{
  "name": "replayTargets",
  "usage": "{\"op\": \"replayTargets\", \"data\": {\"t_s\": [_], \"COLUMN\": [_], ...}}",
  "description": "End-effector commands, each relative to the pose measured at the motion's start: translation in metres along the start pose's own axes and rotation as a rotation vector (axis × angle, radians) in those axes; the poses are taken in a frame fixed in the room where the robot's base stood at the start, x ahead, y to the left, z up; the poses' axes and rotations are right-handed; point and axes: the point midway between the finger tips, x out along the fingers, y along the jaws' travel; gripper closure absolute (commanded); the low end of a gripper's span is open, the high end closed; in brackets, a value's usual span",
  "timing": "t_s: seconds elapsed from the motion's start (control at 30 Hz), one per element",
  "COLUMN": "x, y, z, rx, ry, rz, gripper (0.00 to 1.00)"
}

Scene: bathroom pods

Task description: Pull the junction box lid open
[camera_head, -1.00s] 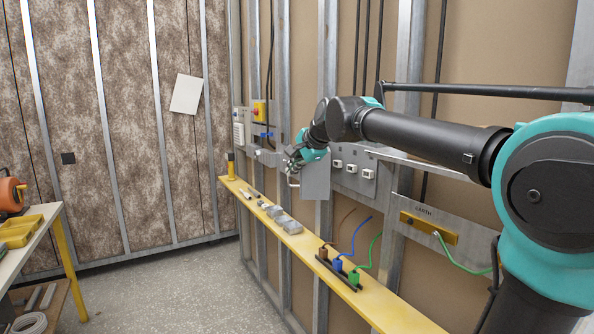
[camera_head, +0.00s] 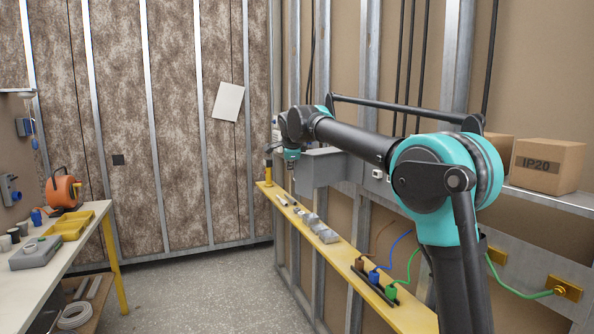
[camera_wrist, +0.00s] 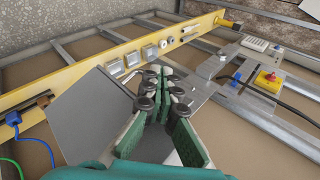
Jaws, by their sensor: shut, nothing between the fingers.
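The grey junction box lid (camera_head: 321,169) stands out from the stud wall in the head view, apparently swung outward. In the wrist view the grey lid panel (camera_wrist: 88,118) fills the lower left, with a thin metal handle (camera_wrist: 117,82) near its upper edge. My gripper (camera_head: 291,156) is at the lid's left end in the head view. In the wrist view my gripper (camera_wrist: 163,82) is shut and empty, with its fingertips close beside the handle; whether they touch cannot be told.
A yellow shelf (camera_head: 345,275) with small parts and coloured wires runs below the lid. A cardboard box (camera_head: 548,166) sits at right. A workbench (camera_head: 82,228) stands at left. A red button unit (camera_wrist: 267,81) is on the wall. The floor between is clear.

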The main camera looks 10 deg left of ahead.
Motion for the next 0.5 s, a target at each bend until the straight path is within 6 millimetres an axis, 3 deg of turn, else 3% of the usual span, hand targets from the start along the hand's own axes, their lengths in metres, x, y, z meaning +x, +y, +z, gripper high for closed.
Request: {"op": "replayTargets", "data": {"t_s": [0.5], "x": [0.056], "y": [-0.052], "z": [0.003], "rx": [0.129], "ry": [0.140], "rz": [0.001], "gripper": [1.00]}}
